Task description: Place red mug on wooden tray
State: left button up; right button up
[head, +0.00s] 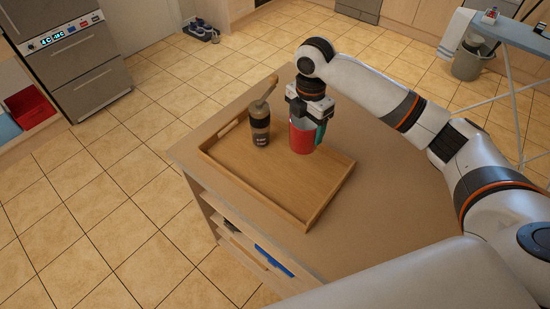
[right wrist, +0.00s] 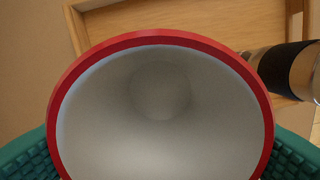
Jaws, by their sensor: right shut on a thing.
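The red mug (head: 301,138) is held upright in my right gripper (head: 306,122), over the far right part of the wooden tray (head: 255,188). I cannot tell whether its base touches the tray. In the right wrist view I look down into the empty mug (right wrist: 160,95), with its pale inside and red rim. The green finger pads (right wrist: 20,155) press against both sides of it. The tray's rim (right wrist: 85,30) shows behind the mug. My left gripper is not in view.
The tray's near half is bare. The counter (head: 365,190) is clear to the right.

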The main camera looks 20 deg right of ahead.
jog(key=shift+w+d+n, duration=0.3)
jog(key=shift+d+n, duration=0.05)
jog(key=shift+n, duration=0.45)
jog(key=shift+f, duration=0.15)
jog(key=shift+n, duration=0.3)
notch_tip(320, 180, down, 9)
jog(key=p, duration=0.2)
jog(key=shift+d+p, duration=0.1)
jog(key=shift+p, duration=0.25)
jog(key=shift+w+f, duration=0.1)
jog(key=shift+f, duration=0.3)
jog(key=shift+f, duration=0.1)
jog(key=o, duration=1.2)
jog(key=shift+c, duration=0.2)
